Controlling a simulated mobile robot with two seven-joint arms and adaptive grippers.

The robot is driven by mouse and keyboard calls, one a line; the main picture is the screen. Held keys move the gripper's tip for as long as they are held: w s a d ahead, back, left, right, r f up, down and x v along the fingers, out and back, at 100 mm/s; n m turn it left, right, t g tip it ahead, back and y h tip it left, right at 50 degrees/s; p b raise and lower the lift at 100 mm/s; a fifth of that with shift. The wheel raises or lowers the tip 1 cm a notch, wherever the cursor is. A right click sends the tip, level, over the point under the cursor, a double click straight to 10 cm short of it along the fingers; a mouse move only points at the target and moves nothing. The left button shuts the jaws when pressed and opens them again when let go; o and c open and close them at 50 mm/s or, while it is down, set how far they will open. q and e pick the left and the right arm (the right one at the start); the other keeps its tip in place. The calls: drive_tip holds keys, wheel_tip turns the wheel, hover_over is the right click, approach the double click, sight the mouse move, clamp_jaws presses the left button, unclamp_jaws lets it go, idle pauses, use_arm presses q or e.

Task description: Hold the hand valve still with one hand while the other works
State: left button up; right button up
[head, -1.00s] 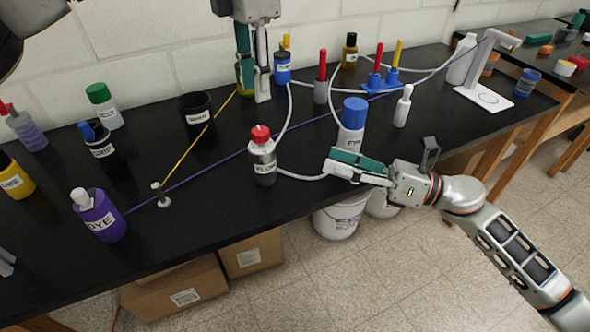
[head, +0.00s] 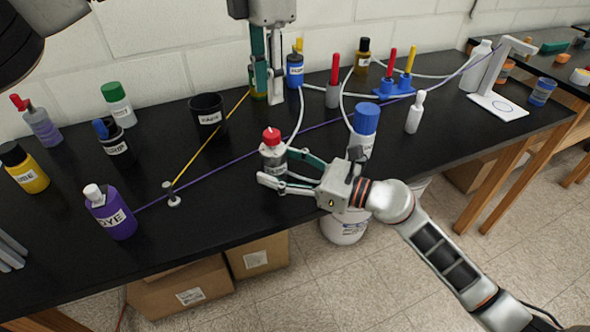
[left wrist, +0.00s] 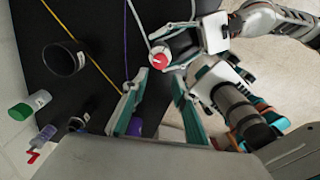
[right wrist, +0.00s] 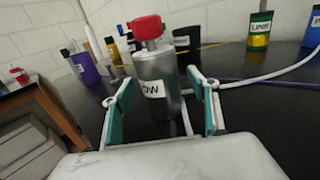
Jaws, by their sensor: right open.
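I take the hand valve to be the grey cylinder with a red top (head: 272,150), its label partly hidden, standing upright near the bench's front edge; it also shows in the right wrist view (right wrist: 160,85) and left wrist view (left wrist: 165,55). My right gripper (head: 277,168) is open, with its fingers on either side of the cylinder. In the right wrist view, gaps show between the fingers (right wrist: 163,105) and its body. My left gripper (head: 267,98) points down at the back of the bench, its fingers (left wrist: 155,105) apart, in front of a green-and-yellow bottle.
White tubing and a purple cord cross the black bench (head: 225,200). A blue-capped white bottle (head: 365,122) stands right of my right gripper. A black cup (head: 208,117) and purple dye bottle (head: 112,215) are left. The bench around the small post (head: 172,195) is mostly clear.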

drive_tip(key=shift+x, duration=0.85)
drive_tip(key=shift+c, duration=0.3)
